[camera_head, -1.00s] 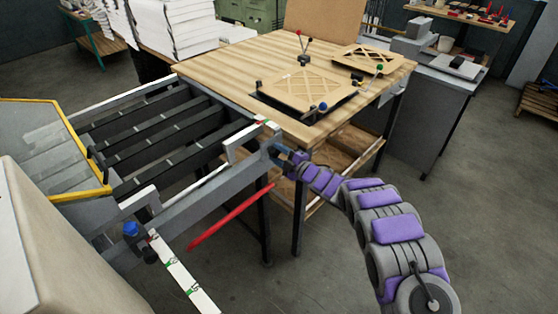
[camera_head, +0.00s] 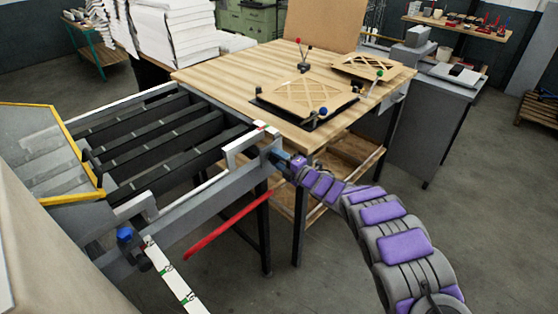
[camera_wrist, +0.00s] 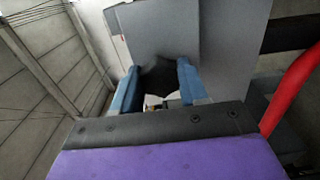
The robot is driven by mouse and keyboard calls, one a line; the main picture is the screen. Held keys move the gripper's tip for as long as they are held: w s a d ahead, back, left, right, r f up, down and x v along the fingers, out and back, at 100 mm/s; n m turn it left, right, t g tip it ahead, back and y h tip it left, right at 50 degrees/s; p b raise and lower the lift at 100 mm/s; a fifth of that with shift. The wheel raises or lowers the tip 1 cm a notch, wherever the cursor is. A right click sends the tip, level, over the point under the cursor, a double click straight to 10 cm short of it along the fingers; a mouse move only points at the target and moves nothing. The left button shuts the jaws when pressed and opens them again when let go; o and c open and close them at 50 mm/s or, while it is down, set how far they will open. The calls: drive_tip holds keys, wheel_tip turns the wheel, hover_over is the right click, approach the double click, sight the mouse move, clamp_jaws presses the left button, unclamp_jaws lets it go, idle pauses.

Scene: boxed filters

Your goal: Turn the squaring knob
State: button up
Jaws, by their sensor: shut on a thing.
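The squaring knob (camera_wrist: 160,76) is a dark, faceted piece on the grey frame face in the wrist view. My gripper (camera_wrist: 157,86) has its two blue fingers on either side of it, shut on it. In the head view my gripper (camera_head: 282,160) is at the right end of the grey rail, below the white bracket. There the knob is small and mostly hidden by the fingers, and how far it is turned cannot be told.
A red bar (camera_head: 228,226) slants below the rail. A blue-topped knob (camera_head: 125,235) sits at the near left beside a marked white strip (camera_head: 172,277). A wooden table (camera_head: 225,77) with brown filter frames stands behind. Open floor lies to the right.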

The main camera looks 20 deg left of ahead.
drive_tip(key=shift+s+f, duration=0.1)
drive_tip(key=o, duration=0.8)
drive_tip(key=shift+a, duration=0.1)
drive_tip(key=shift+c, duration=0.2)
drive_tip(key=o, duration=0.3)
drive_tip(key=shift+a, duration=0.15)
drive_tip(key=shift+s+d, duration=0.1)
drive_tip(key=shift+d, duration=0.5)
drive_tip(key=p+v, duration=0.3)
drive_tip(key=v, duration=1.3)
drive_tip(key=shift+f, duration=0.1)
